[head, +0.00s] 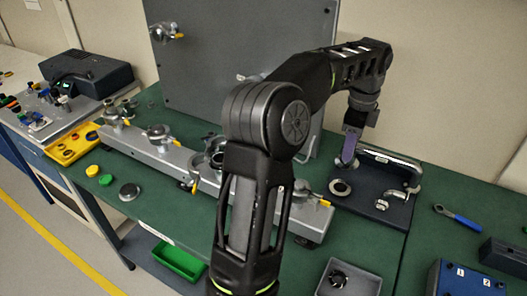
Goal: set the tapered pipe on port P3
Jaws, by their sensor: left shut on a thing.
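My left arm comes up from the bottom and bends over to the right. Its gripper (350,148) points down over the left end of a dark tray (372,203). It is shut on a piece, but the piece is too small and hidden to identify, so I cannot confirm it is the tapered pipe. Just below the fingers is a ring-shaped metal flange (340,188). A silver rail (155,150) carries several ports with yellow-handled clamps, one of them a left-hand port (158,133). My arm hides part of the rail, and I cannot read which port is P3. My right gripper is out of view.
A bent pipe (393,160) and a small elbow (398,193) lie on the tray. A grey panel (215,75) stands behind the rail. A green bin (178,262), a grey box (348,275), a blue box (466,280) and a wrench (460,218) are in front and right.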

